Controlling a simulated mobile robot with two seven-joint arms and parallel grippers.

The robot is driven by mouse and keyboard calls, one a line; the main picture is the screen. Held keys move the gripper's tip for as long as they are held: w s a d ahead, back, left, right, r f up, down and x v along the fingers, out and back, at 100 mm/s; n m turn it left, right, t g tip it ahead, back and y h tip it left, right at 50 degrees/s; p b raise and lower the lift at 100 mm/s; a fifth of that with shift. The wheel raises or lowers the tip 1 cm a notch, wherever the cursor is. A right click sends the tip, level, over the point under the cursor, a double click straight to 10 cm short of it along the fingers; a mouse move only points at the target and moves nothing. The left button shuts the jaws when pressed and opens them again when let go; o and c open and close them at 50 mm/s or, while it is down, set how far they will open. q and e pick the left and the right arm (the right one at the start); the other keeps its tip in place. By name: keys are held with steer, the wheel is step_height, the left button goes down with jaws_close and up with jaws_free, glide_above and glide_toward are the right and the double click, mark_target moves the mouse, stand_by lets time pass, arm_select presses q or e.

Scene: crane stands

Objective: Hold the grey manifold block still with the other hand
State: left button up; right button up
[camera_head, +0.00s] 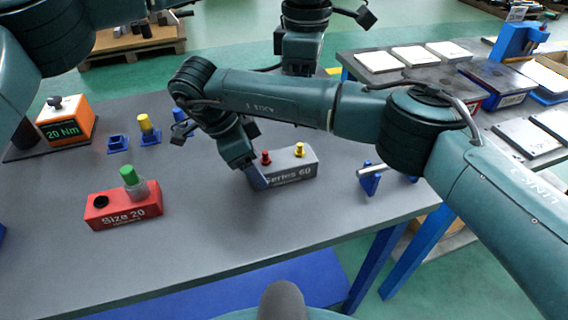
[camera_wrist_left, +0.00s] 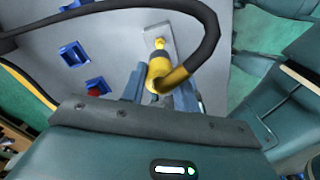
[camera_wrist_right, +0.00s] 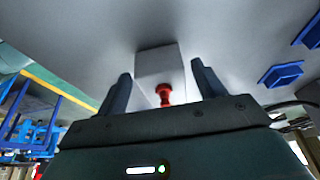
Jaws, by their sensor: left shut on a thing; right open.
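The grey manifold block (camera_head: 290,172), marked "Series 60", lies on the grey table with a red knob (camera_head: 266,157) and a yellow knob (camera_head: 299,150) on top. My right gripper (camera_head: 256,178) is at its left end. In the right wrist view the open fingers (camera_wrist_right: 161,76) flank the block (camera_wrist_right: 158,64), with a gap visible on each side. My left gripper (camera_wrist_left: 161,90) is shut on a yellow-and-black piece (camera_wrist_left: 160,70); the block's yellow knob (camera_wrist_left: 160,43) shows beyond it. In the head view, my right arm hides the left fingers.
A red block (camera_head: 125,211) marked "Size 20" with a green-topped part stands at the left. An orange "20 Nm" box (camera_head: 66,124) and blue holders (camera_head: 118,143) are behind it. A rod on blue stands (camera_head: 370,180) is right of the grey block. The front middle table is clear.

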steer(key=shift+x, duration=0.95)
steer(key=shift+c, duration=0.2)
steer(key=c, duration=1)
